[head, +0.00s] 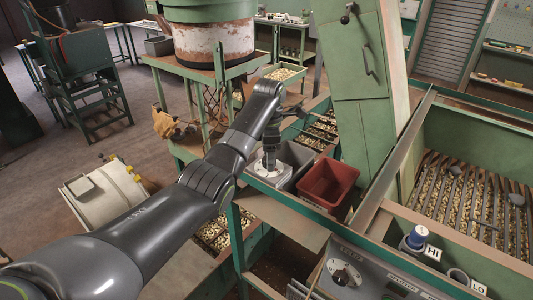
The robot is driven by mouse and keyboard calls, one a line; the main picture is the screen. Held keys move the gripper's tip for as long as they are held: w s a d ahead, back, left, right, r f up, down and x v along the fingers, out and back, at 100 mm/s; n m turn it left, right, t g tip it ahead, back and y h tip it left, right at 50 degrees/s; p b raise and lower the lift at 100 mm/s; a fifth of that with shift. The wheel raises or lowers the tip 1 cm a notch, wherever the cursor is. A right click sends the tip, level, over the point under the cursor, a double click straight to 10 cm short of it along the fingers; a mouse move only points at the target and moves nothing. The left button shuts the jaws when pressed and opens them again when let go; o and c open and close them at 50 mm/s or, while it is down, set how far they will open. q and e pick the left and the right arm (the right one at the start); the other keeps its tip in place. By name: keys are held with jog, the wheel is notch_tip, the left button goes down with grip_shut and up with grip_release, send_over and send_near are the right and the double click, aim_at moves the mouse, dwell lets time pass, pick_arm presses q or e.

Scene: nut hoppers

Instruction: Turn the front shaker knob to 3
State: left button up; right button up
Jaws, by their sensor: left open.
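My left arm reaches in from the lower left. Its left gripper (269,160) points down, open, at a small grey box (256,177) with a pale dial face on top. The gripper covers most of that dial, so I cannot tell its setting or whether the fingers touch a knob. Another dark knob on a white dial (345,274) sits on the grey panel at the bottom; its marks are too small to read. I cannot tell from the labels which knob is the front shaker's. My right gripper is not in view.
A red bin (328,184) stands just right of the grey box, beside the tall green housing (362,90). A large hopper (476,172) with bars over nuts is at right. A rusty bowl feeder (214,42) is behind.

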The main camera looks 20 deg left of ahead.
pick_arm(q)
jog(key=shift+s+d+r, duration=0.1)
jog(key=shift+d, duration=0.05)
jog(key=c, duration=1)
